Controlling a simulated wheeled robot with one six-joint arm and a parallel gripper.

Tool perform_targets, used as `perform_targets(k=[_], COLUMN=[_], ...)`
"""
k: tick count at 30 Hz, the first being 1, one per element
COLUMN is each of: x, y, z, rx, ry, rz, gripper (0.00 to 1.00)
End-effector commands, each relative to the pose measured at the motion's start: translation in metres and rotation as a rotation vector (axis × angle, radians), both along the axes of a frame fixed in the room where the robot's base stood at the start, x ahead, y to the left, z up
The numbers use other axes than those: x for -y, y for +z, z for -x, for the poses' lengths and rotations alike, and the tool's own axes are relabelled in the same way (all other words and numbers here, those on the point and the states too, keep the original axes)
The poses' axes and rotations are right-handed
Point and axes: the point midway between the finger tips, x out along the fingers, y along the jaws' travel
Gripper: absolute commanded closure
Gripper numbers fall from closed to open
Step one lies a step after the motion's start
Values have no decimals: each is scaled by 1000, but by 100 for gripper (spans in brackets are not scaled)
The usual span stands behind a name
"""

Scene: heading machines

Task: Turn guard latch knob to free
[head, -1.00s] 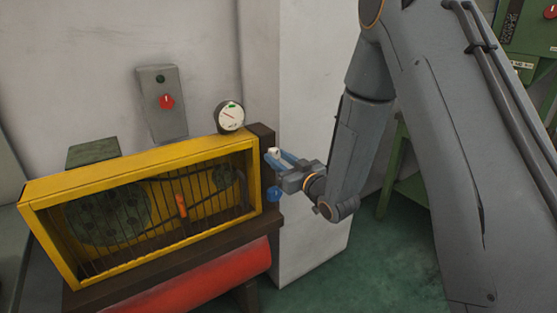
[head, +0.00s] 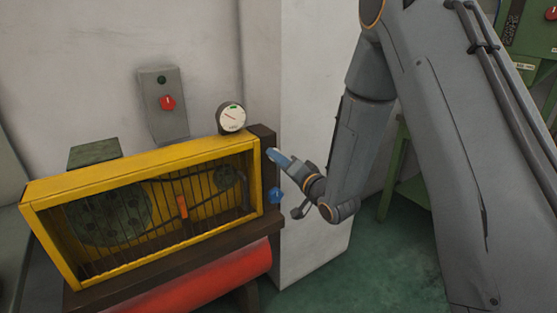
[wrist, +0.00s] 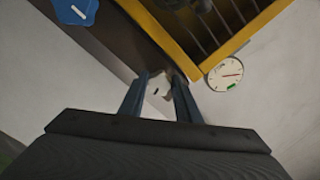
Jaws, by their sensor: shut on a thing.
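My gripper (head: 277,156) is at the upper part of the dark post (head: 267,142) on the right end of the yellow guard (head: 140,163). In the wrist view its two blue fingers (wrist: 162,82) are shut on a pale knob (wrist: 158,89) with a small dark mark, which looks like the guard latch knob. In the head view the fingers hide this knob. A blue knob (head: 276,195) with a pale line sits lower on the post, apart from my gripper. It also shows in the wrist view (wrist: 76,10) at the top left.
A round dial gauge (head: 231,117) stands on top by the guard's right end. A grey box with a red knob (head: 168,103) is on the wall behind. A red cylinder (head: 200,283) lies below the guard. Green floor is open at the right.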

Motion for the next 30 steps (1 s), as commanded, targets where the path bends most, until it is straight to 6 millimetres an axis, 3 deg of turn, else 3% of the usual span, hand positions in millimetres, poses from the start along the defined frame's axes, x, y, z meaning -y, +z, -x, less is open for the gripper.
perform_targets(k=[12,30], x=[0,0], y=[1,0], z=[1,1], rx=[-138,-170], ry=[0,0], rz=[-202,-249], gripper=[92,92])
